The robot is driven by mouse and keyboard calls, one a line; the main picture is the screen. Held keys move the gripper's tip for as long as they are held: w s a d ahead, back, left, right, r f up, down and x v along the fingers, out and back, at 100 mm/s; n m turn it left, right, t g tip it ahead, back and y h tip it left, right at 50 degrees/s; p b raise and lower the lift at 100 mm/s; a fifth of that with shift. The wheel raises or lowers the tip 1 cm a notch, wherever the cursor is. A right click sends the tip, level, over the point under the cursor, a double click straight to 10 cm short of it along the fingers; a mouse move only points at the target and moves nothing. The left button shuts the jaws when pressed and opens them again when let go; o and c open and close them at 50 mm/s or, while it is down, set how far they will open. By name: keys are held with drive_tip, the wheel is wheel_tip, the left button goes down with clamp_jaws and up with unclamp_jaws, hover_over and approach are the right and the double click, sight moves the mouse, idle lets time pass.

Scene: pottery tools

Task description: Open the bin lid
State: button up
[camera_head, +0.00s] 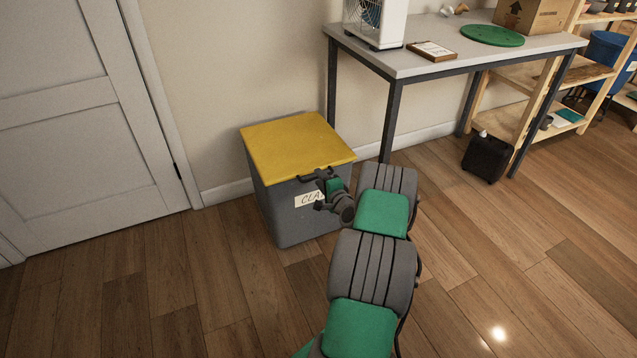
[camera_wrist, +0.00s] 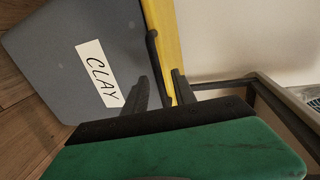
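The grey clay bin (camera_head: 280,206) stands on the floor against the wall, with its yellow lid (camera_head: 295,142) lying flat and closed on top. A dark bar handle (camera_head: 308,178) sits at the lid's front edge. My gripper (camera_head: 325,176) is at the handle's right part. In the wrist view, the handle (camera_wrist: 152,50) runs from beside the lid edge (camera_wrist: 163,30) down between the two dark fingers of my gripper (camera_wrist: 160,88). The fingers stand apart, with a gap showing beside the bar. The bin's side with the CLAY label (camera_wrist: 97,73) is left of them.
A grey-topped table (camera_head: 440,58) stands right of the bin, its front leg (camera_head: 390,122) close to the lid's right corner. A white door (camera_head: 75,120) is at left. A black box (camera_head: 486,157) sits under the table. The floor in front is clear.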

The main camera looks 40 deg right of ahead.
drive_tip(key=shift+x, duration=0.85)
drive_tip(key=shift+c, duration=0.2)
clamp_jaws()
idle(0.5)
